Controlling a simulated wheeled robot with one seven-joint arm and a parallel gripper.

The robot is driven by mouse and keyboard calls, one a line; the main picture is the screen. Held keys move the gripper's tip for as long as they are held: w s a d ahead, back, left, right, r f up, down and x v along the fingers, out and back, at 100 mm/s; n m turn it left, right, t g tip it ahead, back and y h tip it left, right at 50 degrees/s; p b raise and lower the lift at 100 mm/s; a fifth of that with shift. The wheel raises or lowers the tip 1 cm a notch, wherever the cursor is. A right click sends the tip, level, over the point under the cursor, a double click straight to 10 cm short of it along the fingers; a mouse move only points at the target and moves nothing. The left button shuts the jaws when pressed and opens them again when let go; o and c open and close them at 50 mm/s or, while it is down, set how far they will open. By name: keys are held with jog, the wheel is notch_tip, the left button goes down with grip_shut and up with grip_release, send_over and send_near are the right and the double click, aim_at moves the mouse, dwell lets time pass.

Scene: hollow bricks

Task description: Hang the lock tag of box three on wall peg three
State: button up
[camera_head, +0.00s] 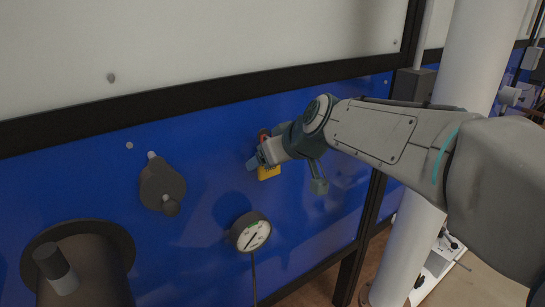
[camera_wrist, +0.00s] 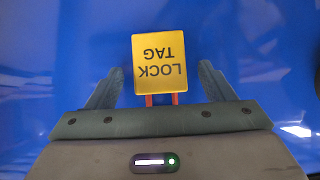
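The yellow lock tag (camera_head: 269,172) is against or close to the blue wall panel, just below my gripper (camera_head: 262,160) in the head view. In the wrist view the tag (camera_wrist: 160,62) reads "LOCK TAG" upside down, with two red prongs at its lower edge. My gripper (camera_wrist: 160,75) is open there, with one finger on each side of the tag and visible gaps between. A bit of red also shows above my gripper in the head view. What the tag hangs from is hidden. I cannot make out a box or peg number.
A dark grey fitting (camera_head: 162,185) and a round gauge (camera_head: 251,232) sit on the blue panel. A large dark pipe end (camera_head: 88,265) juts out at lower left. A white column (camera_head: 405,245) stands at right.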

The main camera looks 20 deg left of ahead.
jog(key=shift+r, duration=0.1)
jog(key=b+v, duration=0.1)
jog(key=v, duration=1.3)
jog(key=s+d+f+m+g+h, duration=0.1)
jog(key=s+d+f+m+h, duration=0.2)
jog(key=d+f, duration=0.8)
jog(key=s+d+f+m+g+h, duration=0.2)
jog(key=s+d+f+m+h, duration=0.2)
jog(key=f, duration=1.1)
jog(key=s+d+m, duration=0.3)
jog(key=s+d, duration=0.2)
jog(key=d, duration=0.2)
jog(key=shift+s+g, duration=0.2)
jog(key=shift+g, duration=0.1)
